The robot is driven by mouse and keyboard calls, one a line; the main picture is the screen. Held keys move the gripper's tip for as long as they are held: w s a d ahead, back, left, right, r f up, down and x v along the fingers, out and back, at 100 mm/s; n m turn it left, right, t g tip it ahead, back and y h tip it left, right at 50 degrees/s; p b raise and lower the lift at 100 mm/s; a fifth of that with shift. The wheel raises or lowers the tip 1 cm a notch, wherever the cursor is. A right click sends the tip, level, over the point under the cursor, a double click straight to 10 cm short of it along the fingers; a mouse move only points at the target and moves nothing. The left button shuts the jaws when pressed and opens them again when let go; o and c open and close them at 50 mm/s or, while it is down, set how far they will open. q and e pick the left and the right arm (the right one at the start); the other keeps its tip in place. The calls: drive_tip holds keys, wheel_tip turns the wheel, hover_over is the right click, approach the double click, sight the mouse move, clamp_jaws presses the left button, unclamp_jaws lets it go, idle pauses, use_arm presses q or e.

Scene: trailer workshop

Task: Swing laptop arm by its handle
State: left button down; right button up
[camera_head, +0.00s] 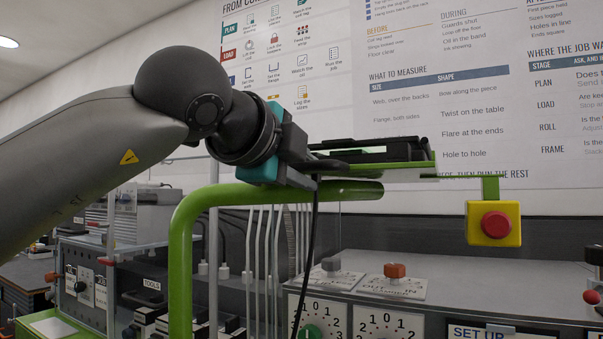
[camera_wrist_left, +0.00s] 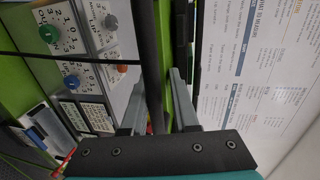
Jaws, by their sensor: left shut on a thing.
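The laptop arm (camera_head: 181,265) is a thick green tube that rises and bends right under a green tray (camera_head: 418,166). A flat black laptop (camera_head: 375,151) lies on the tray. My left gripper (camera_head: 318,163) comes in from the left, level with the tray's left end. Its jaws are shut on the handle, which is mostly hidden behind them in the head view. In the left wrist view, the handle (camera_wrist_left: 149,45) is a dark bar running up between the two grey fingers (camera_wrist_left: 159,85). My right gripper is not in view.
A yellow box with a red stop button (camera_head: 496,224) hangs from the tray's right end. Below stands a grey control panel (camera_head: 460,299) with knobs. A black cable (camera_head: 312,240) hangs under the gripper. A poster wall (camera_head: 440,80) is behind.

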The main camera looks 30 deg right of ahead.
use_arm(q)
drive_tip(key=shift+w+d+f, duration=0.1)
drive_tip(key=shift+f, duration=0.45)
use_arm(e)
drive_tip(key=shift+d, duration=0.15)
use_arm(q)
drive_tip(key=c, duration=0.8)
unclamp_jaws()
drive_tip(key=shift+c, duration=0.2)
drive_tip(key=shift+r, duration=0.1)
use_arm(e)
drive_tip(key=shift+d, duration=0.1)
use_arm(q)
drive_tip(key=shift+w+r, duration=0.1)
drive_tip(key=shift+r, duration=0.05)
drive_tip(key=b+v, duration=0.3)
drive_tip(key=v, duration=1.2)
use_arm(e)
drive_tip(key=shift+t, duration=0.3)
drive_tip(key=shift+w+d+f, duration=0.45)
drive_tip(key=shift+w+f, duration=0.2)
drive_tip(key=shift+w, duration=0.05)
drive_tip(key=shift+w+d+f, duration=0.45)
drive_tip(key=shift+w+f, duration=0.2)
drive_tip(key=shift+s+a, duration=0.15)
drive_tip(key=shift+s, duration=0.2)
